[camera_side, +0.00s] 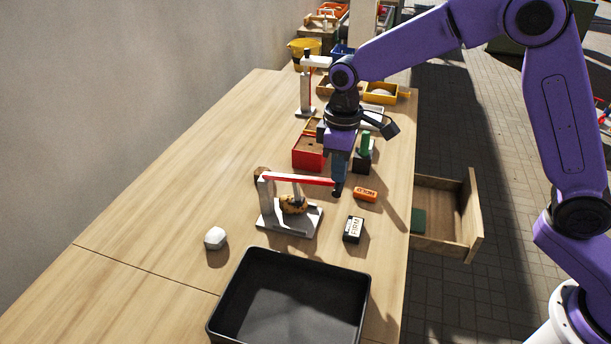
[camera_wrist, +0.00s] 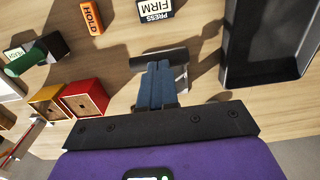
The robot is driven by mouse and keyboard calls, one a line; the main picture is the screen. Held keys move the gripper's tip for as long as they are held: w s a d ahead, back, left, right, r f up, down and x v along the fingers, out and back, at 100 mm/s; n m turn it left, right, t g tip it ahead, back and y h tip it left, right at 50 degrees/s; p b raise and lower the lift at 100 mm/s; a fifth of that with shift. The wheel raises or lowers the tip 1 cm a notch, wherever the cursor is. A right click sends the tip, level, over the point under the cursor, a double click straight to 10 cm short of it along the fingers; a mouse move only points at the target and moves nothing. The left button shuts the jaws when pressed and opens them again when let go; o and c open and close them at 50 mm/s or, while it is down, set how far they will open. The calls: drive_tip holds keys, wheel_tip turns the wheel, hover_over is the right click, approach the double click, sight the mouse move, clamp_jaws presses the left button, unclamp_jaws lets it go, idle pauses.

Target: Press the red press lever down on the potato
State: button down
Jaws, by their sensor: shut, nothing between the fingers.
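The press stands on the table in the side view, with a pale grey base (camera_side: 275,222) and upright. Its red press lever (camera_side: 300,179) reaches right from the upright, roughly level, over the potato (camera_side: 293,204). The brown potato sits on the base under the lever. My gripper (camera_side: 337,191) is shut and empty, pointing down at the lever's free right end. Whether it touches the lever I cannot tell. In the wrist view my shut fingers (camera_wrist: 158,70) hide most of the press; a grey part (camera_wrist: 180,58) of it shows beside them, and the potato is hidden.
A black tray (camera_side: 363,290) lies in front of the press. An orange HOLD block (camera_side: 365,195) and a black-and-white FIRM block (camera_side: 353,229) lie to its right. A red box (camera_side: 309,152) stands behind. A white lump (camera_side: 215,238) is front left. A drawer (camera_side: 450,246) stands open at right.

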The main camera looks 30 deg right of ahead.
wheel_tip(320, 180, up, 9)
idle(1.1)
idle(0.4)
drive_tip(key=s+d+f+n, duration=0.1)
drive_tip(key=s+d, duration=0.4)
drive_tip(key=s, duration=0.5)
drive_tip(key=s+d+f+n, duration=0.1)
drive_tip(key=s+d, duration=0.4)
drive_tip(key=s, duration=0.5)
drive_tip(key=s+d+f+n, duration=0.1)
drive_tip(key=s+d+f, duration=0.2)
drive_tip(key=s, duration=0.7)
drive_tip(key=shift+s+d+n, duration=0.3)
drive_tip(key=shift+s+d, duration=0.05)
drive_tip(key=shift+d, duration=0.6)
